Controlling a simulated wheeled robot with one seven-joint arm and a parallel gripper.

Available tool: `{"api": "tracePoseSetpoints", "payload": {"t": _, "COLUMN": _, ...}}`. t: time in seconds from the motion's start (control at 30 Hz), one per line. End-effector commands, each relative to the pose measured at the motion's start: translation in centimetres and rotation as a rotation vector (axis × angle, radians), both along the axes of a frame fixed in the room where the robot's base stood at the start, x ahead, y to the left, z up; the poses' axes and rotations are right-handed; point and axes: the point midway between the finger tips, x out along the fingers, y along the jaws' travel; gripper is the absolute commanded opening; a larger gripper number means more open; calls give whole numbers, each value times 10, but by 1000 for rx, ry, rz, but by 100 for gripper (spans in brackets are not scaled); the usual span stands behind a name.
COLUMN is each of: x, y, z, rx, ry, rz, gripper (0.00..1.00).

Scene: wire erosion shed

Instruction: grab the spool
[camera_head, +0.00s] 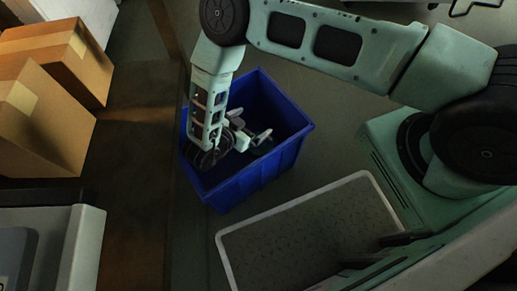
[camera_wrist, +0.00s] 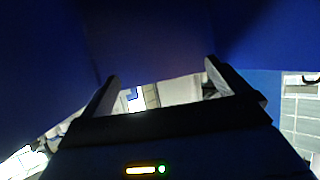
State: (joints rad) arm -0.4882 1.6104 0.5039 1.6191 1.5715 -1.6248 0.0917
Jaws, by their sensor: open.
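I cannot make out a spool for certain in either view. A dark shape low in the blue bin, beside my fingers in the head view, is too dim to name. My gripper (camera_head: 250,126) reaches down into the blue bin (camera_head: 262,180), with its light fingers apart. Blue surfaces fill the upper part of that view. Small pale, blurred shapes show between and beyond the fingers, and I see nothing clearly held. My arm hides part of the bin's inside.
Cardboard boxes (camera_head: 45,118) stand at the left. A grey machine (camera_head: 85,245) is at the lower left. A white-rimmed grey tray (camera_head: 300,235) lies below the bin, near my base. Bare floor shows around the bin, whose walls stand close around my gripper.

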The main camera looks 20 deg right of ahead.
Motion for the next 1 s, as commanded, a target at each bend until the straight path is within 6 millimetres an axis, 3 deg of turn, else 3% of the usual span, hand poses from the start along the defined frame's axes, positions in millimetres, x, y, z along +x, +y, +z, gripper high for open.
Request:
{"api": "tracePoseSetpoints", "payload": {"t": 0.03, "x": 0, "y": 0, "z": -37, "rx": 0, "ry": 1, "rz": 0, "gripper": 100}}
{"api": "tracePoseSetpoints", "payload": {"t": 0.4, "x": 0, "y": 0, "z": -144, "rx": 0, "ry": 0, "rz": 0, "gripper": 100}}
{"api": "tracePoseSetpoints", "payload": {"t": 0.6, "x": 0, "y": 0, "z": -175, "rx": 0, "ry": 0, "rz": 0, "gripper": 100}}
{"api": "tracePoseSetpoints", "payload": {"t": 0.77, "x": 1, "y": -1, "z": -184, "rx": 0, "ry": 0, "rz": 0, "gripper": 100}}
{"api": "tracePoseSetpoints", "payload": {"t": 1.0, "x": 10, "y": -19, "z": -194, "rx": -1, "ry": 0, "rz": -1, "gripper": 100}}
